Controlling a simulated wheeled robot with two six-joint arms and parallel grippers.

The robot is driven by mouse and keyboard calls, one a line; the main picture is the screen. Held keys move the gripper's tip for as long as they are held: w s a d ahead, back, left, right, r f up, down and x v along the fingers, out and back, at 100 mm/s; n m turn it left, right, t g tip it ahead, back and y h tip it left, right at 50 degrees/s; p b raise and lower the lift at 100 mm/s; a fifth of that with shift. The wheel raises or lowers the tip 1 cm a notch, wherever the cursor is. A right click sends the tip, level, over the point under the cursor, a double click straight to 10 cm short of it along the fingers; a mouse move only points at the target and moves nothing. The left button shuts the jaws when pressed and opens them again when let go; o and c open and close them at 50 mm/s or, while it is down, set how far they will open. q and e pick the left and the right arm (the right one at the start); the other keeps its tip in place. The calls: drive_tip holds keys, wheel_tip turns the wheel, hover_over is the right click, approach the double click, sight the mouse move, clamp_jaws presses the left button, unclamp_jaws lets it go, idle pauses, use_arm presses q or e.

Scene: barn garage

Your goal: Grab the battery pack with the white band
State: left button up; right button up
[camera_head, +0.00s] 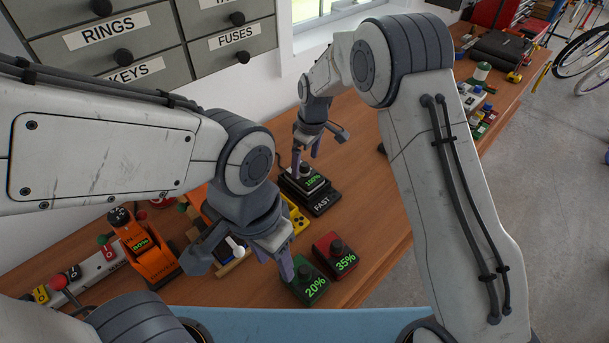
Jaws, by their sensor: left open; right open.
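A black battery pack reading 100% (314,181) sits on a black charger marked FAST (322,202).
An orange tool reading 80% (147,247) and a pale power strip (98,267) lie at left. Yellow and orange items are partly hidden behind my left gripper. Labelled drawers (120,43) stand at the back. The wooden bench (375,228) is clear right of the charger.

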sight(305, 164)
wheel_tip(305, 164, down, 4)
drive_tip(key=shift+r+p, duration=0.25)
drive_tip(key=shift+p, duration=0.55)
drive_tip(key=shift+w+a+f, duration=0.1)
drive_tip(key=shift+f, duration=0.2)
drive_tip(key=c, duration=1.3)
drive_tip(key=shift+r, duration=0.1)
drive_tip(key=shift+c, duration=0.9)
drive_tip(key=shift+r, duration=0.1)
